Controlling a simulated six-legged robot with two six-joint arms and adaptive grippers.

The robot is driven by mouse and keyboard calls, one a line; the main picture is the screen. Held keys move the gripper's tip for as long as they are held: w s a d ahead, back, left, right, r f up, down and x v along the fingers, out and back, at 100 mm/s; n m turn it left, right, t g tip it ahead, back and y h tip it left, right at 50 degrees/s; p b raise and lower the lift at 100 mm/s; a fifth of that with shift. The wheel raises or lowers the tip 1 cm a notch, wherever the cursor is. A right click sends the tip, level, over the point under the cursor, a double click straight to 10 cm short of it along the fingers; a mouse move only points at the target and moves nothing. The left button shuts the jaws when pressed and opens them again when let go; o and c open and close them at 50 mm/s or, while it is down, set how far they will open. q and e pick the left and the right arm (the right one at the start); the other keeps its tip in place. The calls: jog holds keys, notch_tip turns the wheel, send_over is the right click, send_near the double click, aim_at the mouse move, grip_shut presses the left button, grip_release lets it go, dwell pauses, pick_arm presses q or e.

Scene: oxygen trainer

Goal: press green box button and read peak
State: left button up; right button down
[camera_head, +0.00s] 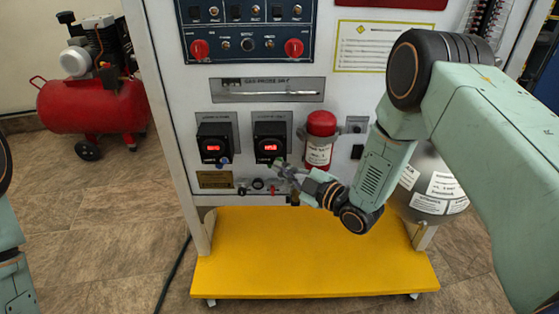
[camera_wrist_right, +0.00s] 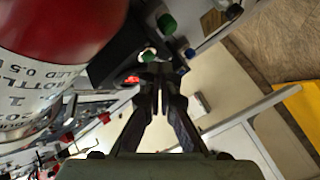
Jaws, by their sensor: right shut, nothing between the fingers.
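Two black boxes with red lit displays are mounted on the white panel, a left box (camera_head: 216,142) and a right box (camera_head: 270,142). The display characters are too small to read surely. My right gripper (camera_head: 281,168) is shut and empty, just below and right of the right box's display. In the right wrist view, the fingertips (camera_wrist_right: 155,62) are close to a green button (camera_wrist_right: 147,55); I cannot tell whether they touch. Another green knob (camera_wrist_right: 167,23) and a blue knob (camera_wrist_right: 190,53) show beyond. A blue knob (camera_head: 224,160) is on the left box. My left gripper is out of view.
A red-topped bottle (camera_head: 320,138) stands right of the boxes, and looms large in the right wrist view (camera_wrist_right: 50,30). Small valves (camera_head: 257,184) sit below the boxes. A yellow base (camera_head: 310,250) lies beneath the panel. A red compressor (camera_head: 92,100) stands left.

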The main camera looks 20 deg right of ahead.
jog(key=shift+s+a, duration=0.15)
jog(key=shift+s, duration=0.3)
jog(key=shift+s, duration=0.1)
jog(key=shift+s+a+p, duration=0.2)
jog(key=shift+s+p, duration=0.2)
jog(key=shift+s, duration=0.35)
jog(key=shift+s+a+p, duration=0.25)
jog(key=shift+s+p, duration=0.15)
jog(key=shift+s, duration=0.4)
jog(key=shift+s+a+p, duration=0.2)
jog(key=shift+s+p, duration=0.2)
jog(key=shift+s, duration=0.35)
